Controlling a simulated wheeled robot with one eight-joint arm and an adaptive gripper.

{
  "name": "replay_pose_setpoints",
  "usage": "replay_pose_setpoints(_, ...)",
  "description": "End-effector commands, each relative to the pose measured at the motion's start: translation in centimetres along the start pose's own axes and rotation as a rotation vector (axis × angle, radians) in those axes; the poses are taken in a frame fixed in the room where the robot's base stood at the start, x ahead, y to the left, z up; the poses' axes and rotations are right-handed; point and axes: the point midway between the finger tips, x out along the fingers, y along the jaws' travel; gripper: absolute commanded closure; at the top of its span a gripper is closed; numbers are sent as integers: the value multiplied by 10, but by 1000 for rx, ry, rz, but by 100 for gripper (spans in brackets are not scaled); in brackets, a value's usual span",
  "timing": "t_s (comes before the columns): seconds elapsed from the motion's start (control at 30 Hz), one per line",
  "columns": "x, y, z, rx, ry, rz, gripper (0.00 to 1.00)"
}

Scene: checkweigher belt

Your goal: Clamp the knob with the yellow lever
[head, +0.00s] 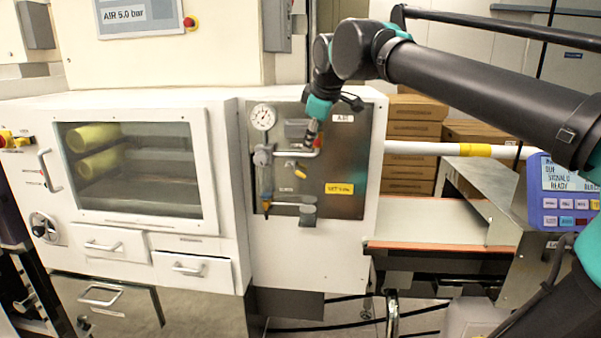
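A steel panel (350,150) on the white cabinet carries small pneumatic fittings. A small yellow lever (298,166) shows near its middle, just below a short pale pipe. A second yellow-orange handle (267,206) sits lower left on the panel. The knob belonging to the yellow lever is too small to make out clearly, and I cannot tell the lever's clamp position. My gripper (312,133) is in front of the panel's upper part, above the yellow lever and apart from it in the picture. Its fingers are too small and partly hidden to tell whether they are open.
A round gauge (263,117) and a grey regulator (264,158) are left of my gripper. A grey cup-like part (308,212) sticks out below. A belt (440,216) and a control box (570,195) stand right.

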Motion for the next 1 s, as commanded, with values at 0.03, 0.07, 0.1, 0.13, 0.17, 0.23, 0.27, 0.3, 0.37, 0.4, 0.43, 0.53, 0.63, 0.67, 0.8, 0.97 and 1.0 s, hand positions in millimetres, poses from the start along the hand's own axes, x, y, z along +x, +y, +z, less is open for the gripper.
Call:
replay_pose_setpoints(0.03, 8, 0, 0, 1, 0, 0, 68)
replay_pose_setpoints(0.07, 13, 0, 0, 1, 0, 0, 68)
replay_pose_setpoints(0.1, 20, 0, 0, 2, 0, 0, 68)
replay_pose_setpoints(0.13, 26, 0, 0, 2, 0, 0, 68)
replay_pose_setpoints(0.17, 32, 0, 0, 2, 0, 0, 68)
replay_pose_setpoints(0.23, 46, 0, 0, 3, 0, 0, 68)
replay_pose_setpoints(0.27, 52, 0, 0, 3, 0, 0, 68)
replay_pose_setpoints(0.3, 60, 0, 0, 4, 0, 0, 68)
replay_pose_setpoints(0.37, 72, 0, 0, 4, 0, 0, 68)
replay_pose_setpoints(0.4, 80, 0, 1, 4, 0, 0, 68)
replay_pose_setpoints(0.43, 86, 0, 1, 4, 0, 0, 68)
replay_pose_setpoints(0.53, 106, 0, 1, 4, -1, 0, 68)
replay_pose_setpoints(0.63, 124, 0, 0, 4, 0, 0, 68)
replay_pose_setpoints(0.67, 129, 0, 1, 4, 0, 0, 68)
replay_pose_setpoints(0.8, 148, 0, 1, 4, 0, 0, 68)
replay_pose_setpoints(0.97, 160, 0, 1, 3, 0, 0, 68)
replay_pose_setpoints(1.0, 161, 0, 1, 4, 0, 0, 68)
